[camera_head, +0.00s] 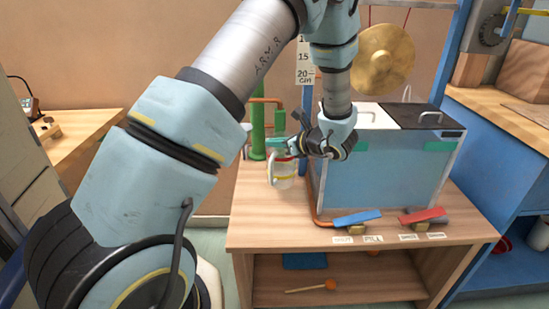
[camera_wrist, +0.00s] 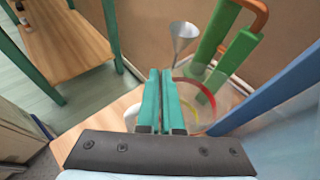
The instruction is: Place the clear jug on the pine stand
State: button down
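The clear jug (camera_head: 284,172) has a red rim, a yellow band and a white handle. It is by the back left of the wooden bench (camera_head: 262,231), beside the green pipes. My gripper (camera_head: 279,144) is at the jug's top. In the wrist view its teal fingers (camera_wrist: 160,75) lie close together with a thin gap, and the jug (camera_wrist: 190,98) shows behind and right of them. Whether the handle is between the fingers cannot be made out. Pale wooden tops show on the bench and on a left table (camera_head: 85,132); I cannot tell which is the pine stand.
A blue water tank (camera_head: 378,165) stands right of the jug. Green pipes (camera_head: 258,132) and a metal funnel (camera_wrist: 183,38) are close behind it. A brass gong (camera_head: 383,58) hangs above. Blue (camera_head: 357,217) and red (camera_head: 423,215) levers sit at the bench front. A mallet (camera_head: 310,287) lies below.

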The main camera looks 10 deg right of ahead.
aim_at(278, 154)
jog(key=shift+f, duration=2)
